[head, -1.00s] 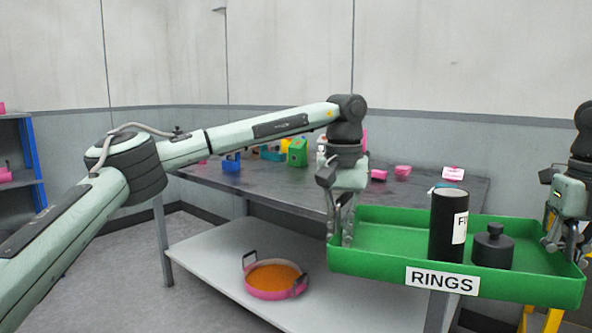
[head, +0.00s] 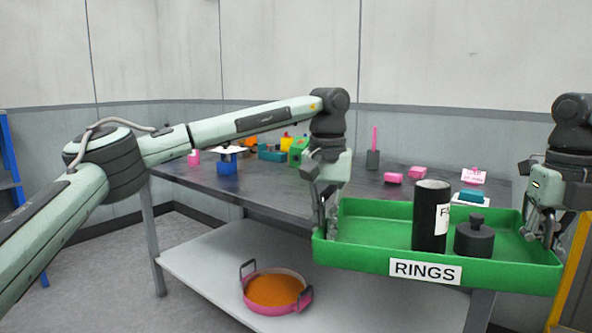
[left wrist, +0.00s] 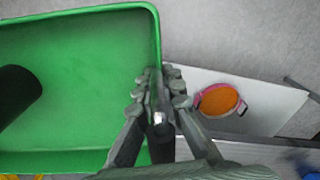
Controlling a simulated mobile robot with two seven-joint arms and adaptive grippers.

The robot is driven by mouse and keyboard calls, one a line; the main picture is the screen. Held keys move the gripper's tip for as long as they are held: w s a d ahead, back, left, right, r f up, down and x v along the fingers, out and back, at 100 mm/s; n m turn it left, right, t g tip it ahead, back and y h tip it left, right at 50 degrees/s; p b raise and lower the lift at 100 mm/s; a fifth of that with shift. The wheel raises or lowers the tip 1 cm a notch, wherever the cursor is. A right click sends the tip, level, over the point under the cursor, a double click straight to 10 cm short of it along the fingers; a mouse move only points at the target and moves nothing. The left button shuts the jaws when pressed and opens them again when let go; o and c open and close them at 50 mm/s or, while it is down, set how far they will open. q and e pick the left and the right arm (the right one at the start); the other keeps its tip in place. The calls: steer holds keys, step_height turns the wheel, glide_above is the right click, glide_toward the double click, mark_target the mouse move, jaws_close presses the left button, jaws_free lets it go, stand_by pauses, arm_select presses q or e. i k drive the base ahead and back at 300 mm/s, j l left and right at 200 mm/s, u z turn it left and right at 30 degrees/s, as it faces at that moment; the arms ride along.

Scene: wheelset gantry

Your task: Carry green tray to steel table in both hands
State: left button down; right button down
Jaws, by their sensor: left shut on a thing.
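The green tray (head: 375,256), with a RINGS label on its front, is held up level in front of the steel table (head: 265,190). A tall black cylinder (head: 431,215) and a short black knobbed weight (head: 474,237) stand in it. My left gripper (head: 328,228) is shut on the tray's left wall; the left wrist view shows its fingers (left wrist: 160,100) on either side of the rim. My right gripper (head: 541,232) is at the tray's right end, its fingers at the wall and seeming closed on it.
Pink blocks (head: 393,177), a blue box (head: 227,168), a green box (head: 299,151) and a teal block (head: 472,196) stand on the tabletop. Bare tabletop lies left of centre. A pink pan (head: 273,291) with orange contents is on the lower shelf. Yellow framing (head: 575,270) stands at right.

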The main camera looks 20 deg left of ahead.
mark_target(332, 199)
steer(key=i+j, duration=1.2)
steer(key=j, duration=0.25)
